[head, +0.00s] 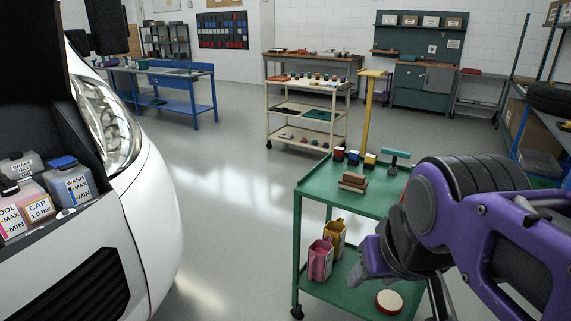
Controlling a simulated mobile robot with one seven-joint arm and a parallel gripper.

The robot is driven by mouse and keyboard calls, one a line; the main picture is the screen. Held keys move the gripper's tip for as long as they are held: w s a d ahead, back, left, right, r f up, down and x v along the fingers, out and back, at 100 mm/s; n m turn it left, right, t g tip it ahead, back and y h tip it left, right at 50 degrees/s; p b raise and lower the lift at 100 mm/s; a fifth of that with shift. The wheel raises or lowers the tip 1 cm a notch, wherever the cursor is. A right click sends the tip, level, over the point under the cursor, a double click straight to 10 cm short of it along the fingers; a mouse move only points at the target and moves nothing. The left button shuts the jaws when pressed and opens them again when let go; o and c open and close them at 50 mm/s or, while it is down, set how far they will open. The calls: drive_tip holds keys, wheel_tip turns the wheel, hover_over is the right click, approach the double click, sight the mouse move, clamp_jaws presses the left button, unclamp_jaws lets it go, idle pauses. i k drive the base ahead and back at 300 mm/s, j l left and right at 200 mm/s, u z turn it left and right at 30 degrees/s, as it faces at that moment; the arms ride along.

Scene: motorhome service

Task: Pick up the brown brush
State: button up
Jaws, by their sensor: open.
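What looks like the brown brush (353,182), a small brown block with a darker and a lighter layer, lies on the top shelf of the green cart (318,184), near its left front edge. Its bristles are too small to make out. My gripper (368,268) is at the end of the purple and black arm, in front of the cart. It shows lower and to the right of the brush, apart from it. It is open, and I see nothing held in it. My arm hides the cart's right part.
Small dark-topped blocks (353,158) and a teal T-shaped tool (396,162) stand behind the brush. Pink (320,260) and yellow (335,238) jugs and a round red-rimmed item (389,302) are on the lower shelf. A white vehicle (150,200) stands left, with clear floor between.

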sight(352, 181)
drive_tip(key=z, duration=0.3)
drive_tip(key=u, duration=2.35)
drive_tip(key=z, duration=2.25)
drive_tip(key=i+j+z, duration=0.2)
drive_tip(key=i+j, duration=0.25)
drive_tip(key=i, duration=0.15)
drive_tip(key=i+j+z, duration=0.1)
drive_tip(key=i+j, duration=0.15)
drive_tip(key=i, duration=0.2)
